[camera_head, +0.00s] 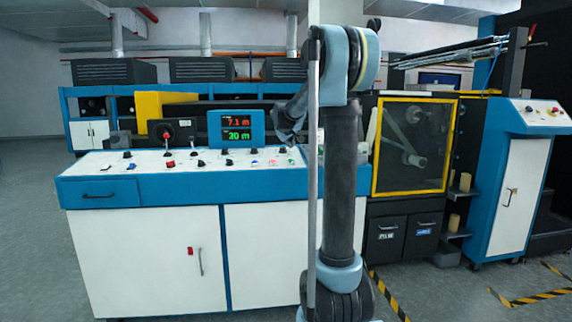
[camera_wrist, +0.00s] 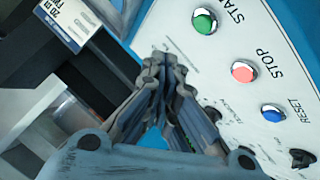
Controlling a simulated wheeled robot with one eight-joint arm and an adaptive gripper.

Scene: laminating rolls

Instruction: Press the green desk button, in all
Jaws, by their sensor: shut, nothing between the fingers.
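The green button (camera_wrist: 204,22), a round cap in a silver ring, is on the white sloping desk panel in the wrist view, beside printing that starts "STA". My gripper (camera_wrist: 160,66) is shut and empty, its fingertips to the lower left of the green button and apart from it in the picture. The red STOP button (camera_wrist: 243,71) and blue RESET button (camera_wrist: 273,113) follow in a row toward the lower right. In the head view, my gripper (camera_head: 285,138) hangs over the back right of the control desk (camera_head: 140,194); the small desk buttons are hard to tell apart there.
A display (camera_head: 237,128) reading 7.1 m and 20 m stands at the desk's back, left of my gripper. A black knob (camera_wrist: 302,158) is below the RESET button. A yellow-framed window (camera_head: 415,146) is right of my arm. Grey floor is open at left.

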